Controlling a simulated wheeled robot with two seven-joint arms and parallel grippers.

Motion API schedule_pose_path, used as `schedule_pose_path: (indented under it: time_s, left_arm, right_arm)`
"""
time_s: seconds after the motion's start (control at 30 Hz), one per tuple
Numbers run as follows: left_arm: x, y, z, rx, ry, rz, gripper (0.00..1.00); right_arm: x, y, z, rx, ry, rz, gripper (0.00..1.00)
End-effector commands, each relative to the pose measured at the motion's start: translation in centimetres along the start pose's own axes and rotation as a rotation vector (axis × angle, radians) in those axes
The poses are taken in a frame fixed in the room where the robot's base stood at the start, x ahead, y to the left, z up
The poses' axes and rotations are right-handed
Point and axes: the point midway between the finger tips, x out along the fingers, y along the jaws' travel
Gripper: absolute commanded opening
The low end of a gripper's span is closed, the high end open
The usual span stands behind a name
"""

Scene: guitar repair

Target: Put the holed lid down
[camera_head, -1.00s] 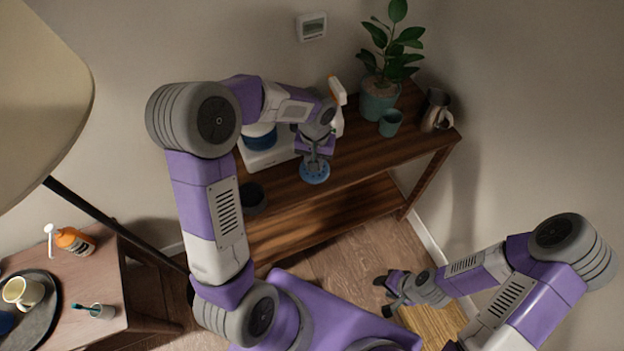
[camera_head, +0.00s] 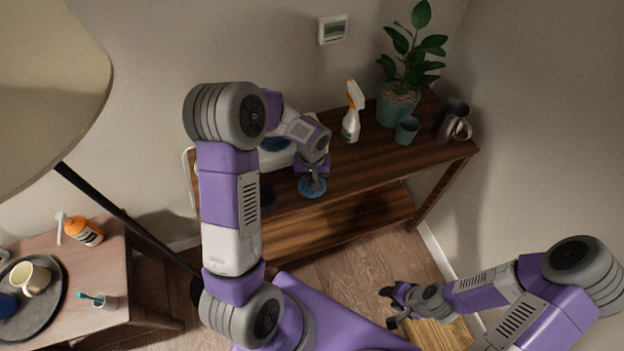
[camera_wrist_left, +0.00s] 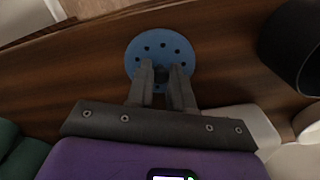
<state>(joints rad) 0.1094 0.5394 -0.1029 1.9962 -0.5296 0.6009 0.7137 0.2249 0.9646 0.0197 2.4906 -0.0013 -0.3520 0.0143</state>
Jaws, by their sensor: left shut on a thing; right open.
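The holed lid is a blue disc with a ring of small holes and a dark knob. In the head view the lid (camera_head: 312,188) is at the front of the dark wooden shelf table. In the left wrist view the lid (camera_wrist_left: 160,50) shows face on, over the wood. My left gripper (camera_wrist_left: 161,78) is shut on the lid's knob; in the head view the left gripper (camera_head: 312,178) is just above the lid. I cannot tell whether the lid touches the tabletop. My right gripper (camera_head: 390,306) is open and empty, low at the right, away from the table.
On the wooden table (camera_head: 365,168) stand a spray bottle (camera_head: 351,118), a potted plant (camera_head: 398,104), a teal cup (camera_head: 406,130) and a metal jug (camera_head: 455,122). A dark round container (camera_head: 267,197) is left of the lid, and a white appliance (camera_head: 274,157) is behind my left arm.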

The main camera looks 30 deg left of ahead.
Motion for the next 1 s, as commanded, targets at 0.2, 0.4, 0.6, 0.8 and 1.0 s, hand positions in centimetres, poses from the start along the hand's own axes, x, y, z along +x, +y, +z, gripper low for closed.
schedule_pose_path:
  time_s: [0.2, 0.4, 0.6, 0.8, 1.0]
  left_arm:
    - [0.0, 0.0, 0.0, 0.0, 0.001, 0.001, 0.0]
    - [0.2, 0.0, 0.0, -0.001, 0.001, 0.001, 0.38]
    - [0.2, 0.0, 0.0, -0.001, 0.0, 0.0, 0.47]
    - [-0.4, 0.0, 0.0, 0.0, 0.0, 0.0, 0.47]
    - [-4.2, 0.1, -0.1, 0.0, 0.007, 0.002, 0.47]
  right_arm:
    - [0.0, 0.0, 0.0, 0.0, 0.0, 0.0, 0.43]
    - [0.2, 0.1, 0.0, 0.0, 0.0, 0.0, 0.43]
    - [0.2, 0.1, 0.0, 0.0, 0.0, 0.0, 0.43]
    - [-0.3, -0.1, 0.0, 0.0, 0.0, 0.0, 0.43]
    - [-1.2, -0.4, 0.1, 0.0, 0.0, 0.0, 0.43]
